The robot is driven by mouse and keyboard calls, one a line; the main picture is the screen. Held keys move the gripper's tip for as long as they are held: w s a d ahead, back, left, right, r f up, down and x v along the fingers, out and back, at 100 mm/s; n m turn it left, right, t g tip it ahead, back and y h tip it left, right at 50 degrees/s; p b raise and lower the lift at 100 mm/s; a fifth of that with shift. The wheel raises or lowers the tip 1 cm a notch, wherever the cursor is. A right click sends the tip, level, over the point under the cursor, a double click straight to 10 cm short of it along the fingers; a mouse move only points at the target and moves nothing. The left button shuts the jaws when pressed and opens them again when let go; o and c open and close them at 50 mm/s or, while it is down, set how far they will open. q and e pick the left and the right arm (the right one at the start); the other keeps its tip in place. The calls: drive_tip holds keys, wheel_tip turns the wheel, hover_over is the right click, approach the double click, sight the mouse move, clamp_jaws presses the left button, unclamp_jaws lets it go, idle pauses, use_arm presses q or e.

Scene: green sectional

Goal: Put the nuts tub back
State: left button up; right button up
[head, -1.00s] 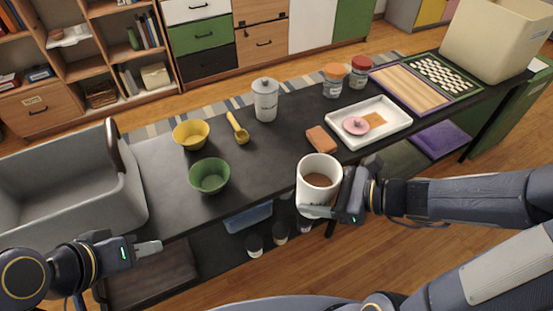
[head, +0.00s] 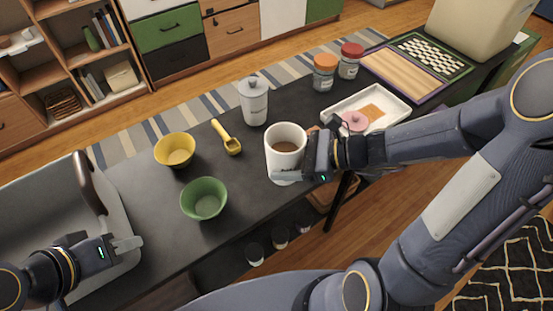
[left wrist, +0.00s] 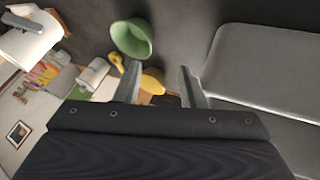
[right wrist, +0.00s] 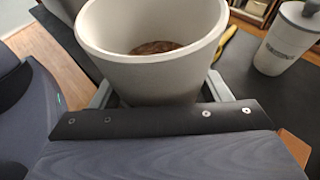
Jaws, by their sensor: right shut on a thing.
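The nuts tub (head: 284,150) is a white, open-topped tub with brown contents and dark lettering on its side. My right gripper (head: 296,174) is shut on it and holds it upright near the table's front edge. In the right wrist view, the tub (right wrist: 150,62) sits between the fingers, and its brown contents show inside. I cannot tell whether its base touches the table. My left gripper (head: 138,243) is open and empty, beside the grey bin at the left; both fingers (left wrist: 161,85) stand apart in the left wrist view.
The dark table (head: 150,215) holds a green bowl (head: 204,199), yellow bowl (head: 175,150), yellow scoop (head: 228,139) and lidded white canister (head: 254,103). A white tray (head: 392,112) with a pink lid (head: 354,121), two jars and a grey bin (head: 40,205) also stand there.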

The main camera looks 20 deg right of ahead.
drive_tip(key=w+f, duration=0.6)
drive_tip(key=w, duration=0.1)
drive_tip(key=shift+w+f+b, duration=0.15)
drive_tip(key=shift+f+b, duration=0.15)
drive_tip(key=shift+b, duration=0.1)
drive_tip(key=shift+w+f, duration=0.15)
drive_tip(key=shift+f, duration=0.75)
drive_tip(key=shift+w+f, duration=0.1)
drive_tip(key=shift+f, duration=0.75)
drive_tip(key=shift+f+b, duration=0.2)
drive_tip(key=shift+b, duration=0.1)
drive_tip(key=o, duration=1.2)
